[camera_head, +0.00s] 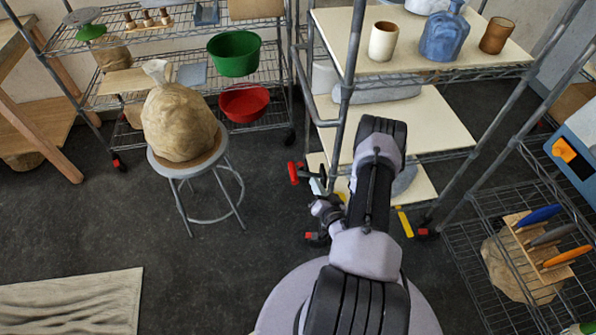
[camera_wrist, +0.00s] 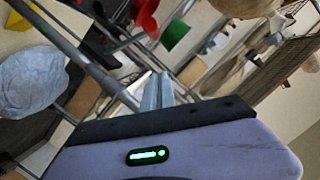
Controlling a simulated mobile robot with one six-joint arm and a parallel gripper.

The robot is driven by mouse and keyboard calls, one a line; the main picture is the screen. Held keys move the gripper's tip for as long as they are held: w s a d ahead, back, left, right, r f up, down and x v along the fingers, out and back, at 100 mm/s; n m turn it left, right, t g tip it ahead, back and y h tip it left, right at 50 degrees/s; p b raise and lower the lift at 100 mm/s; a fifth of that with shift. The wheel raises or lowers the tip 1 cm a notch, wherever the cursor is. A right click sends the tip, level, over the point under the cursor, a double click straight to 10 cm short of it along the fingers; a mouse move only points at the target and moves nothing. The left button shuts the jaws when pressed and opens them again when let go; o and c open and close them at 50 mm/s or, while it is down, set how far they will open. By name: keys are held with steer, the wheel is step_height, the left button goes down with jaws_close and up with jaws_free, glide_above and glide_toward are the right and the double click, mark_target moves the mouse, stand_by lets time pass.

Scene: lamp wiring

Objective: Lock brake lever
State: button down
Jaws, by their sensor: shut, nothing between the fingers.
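My gripper (camera_head: 318,186) is low beside the left post of the shelf cart (camera_head: 440,125), partly hidden by my arm in the head view. Its grey fingers stand shut and empty in the wrist view (camera_wrist: 157,91). A red lever-like part with a black body (camera_head: 295,172) is just left of the fingers in the head view; I cannot tell whether they touch. Another red lever (camera_head: 311,236) shows at a dark caster below my gripper. A third red lever (camera_head: 423,232) is at the cart's right caster. I cannot tell any lever's locked state.
A stool (camera_head: 222,185) with a tan sack (camera_head: 178,118) stands left. A wire rack (camera_head: 130,40) behind holds a green bowl (camera_head: 234,53) and a red bowl (camera_head: 244,102). A grey sack (camera_wrist: 32,82) is close at left in the wrist view. The floor between stool and cart is clear.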

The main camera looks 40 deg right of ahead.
steer(key=b, duration=0.4)
glide_above(299, 174)
steer(key=s, duration=0.3)
step_height(299, 174, down, 2)
steer(key=f, duration=0.1)
steer(key=w+f+b, duration=0.1)
steer(key=shift+w+a+f, duration=0.15)
steer(key=shift+a+f, duration=0.2)
steer(key=shift+f, duration=0.05)
steer(key=shift+w+a+f+b, duration=0.1)
steer(key=shift+a+f+b, duration=0.15)
steer(key=shift+b, duration=0.1)
